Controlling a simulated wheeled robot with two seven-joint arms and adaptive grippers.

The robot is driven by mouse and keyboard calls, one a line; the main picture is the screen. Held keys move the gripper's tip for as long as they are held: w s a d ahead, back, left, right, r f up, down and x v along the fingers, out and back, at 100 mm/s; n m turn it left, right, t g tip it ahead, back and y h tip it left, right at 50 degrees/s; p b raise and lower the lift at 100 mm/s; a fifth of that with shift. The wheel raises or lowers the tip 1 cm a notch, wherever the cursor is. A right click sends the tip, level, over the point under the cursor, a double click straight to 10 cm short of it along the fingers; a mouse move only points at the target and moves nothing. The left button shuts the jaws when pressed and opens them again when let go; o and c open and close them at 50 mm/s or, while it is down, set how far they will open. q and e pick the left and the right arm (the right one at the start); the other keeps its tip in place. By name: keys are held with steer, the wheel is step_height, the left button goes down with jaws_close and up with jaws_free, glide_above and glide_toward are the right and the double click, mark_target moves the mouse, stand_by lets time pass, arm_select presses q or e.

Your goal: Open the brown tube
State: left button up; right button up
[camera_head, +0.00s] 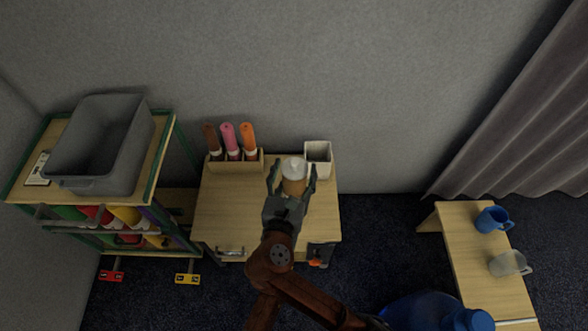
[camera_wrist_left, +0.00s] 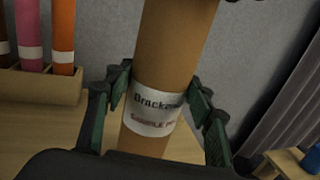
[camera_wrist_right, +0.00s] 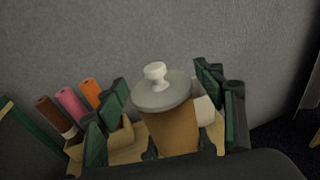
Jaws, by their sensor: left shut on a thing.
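A tan-brown tube (camera_head: 294,187) stands upright over the wooden table, with a pale grey lid (camera_head: 293,166) and round knob on top. In the left wrist view the tube (camera_wrist_left: 172,50) carries a white printed label (camera_wrist_left: 153,108). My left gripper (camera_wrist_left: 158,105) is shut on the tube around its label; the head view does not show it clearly. My right gripper (camera_head: 293,171) is open near the tube's top. In the right wrist view the lid (camera_wrist_right: 160,92) lies between its spread fingers, with gaps on both sides. The tube's bottom is hidden.
A wooden rack (camera_head: 232,167) holds dark brown (camera_head: 211,138), pink (camera_head: 229,138) and orange (camera_head: 247,137) tubes. A white square container (camera_head: 318,155) stands close right of the tube. A shelf with a grey bin (camera_head: 103,145) is left; a bench (camera_head: 470,250) with cups is right.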

mark_target(295, 165)
arm_select(q)
steer(key=shift+a+f, duration=0.15)
steer(key=shift+f, duration=0.4)
steer(key=shift+a+f, duration=0.15)
steer(key=shift+f, duration=0.35)
arm_select(e)
steer(key=shift+d+f, duration=0.1)
steer(key=shift+f, duration=0.05)
steer(key=c, duration=1)
steer(key=shift+r, duration=1.15)
steer(key=shift+w+r, duration=0.15)
steer(key=shift+r, duration=1.85)
arm_select(q)
steer(key=o, duration=1.3)
arm_select(e)
steer(key=shift+f, duration=0.1)
arm_select(q)
steer(key=shift+o, duration=1)
arm_select(e)
steer(key=shift+w, duration=0.15)
arm_select(q)
steer(key=shift+o, duration=1.4)
steer(key=shift+d+r, duration=0.2)
steer(key=shift+r, duration=0.1)
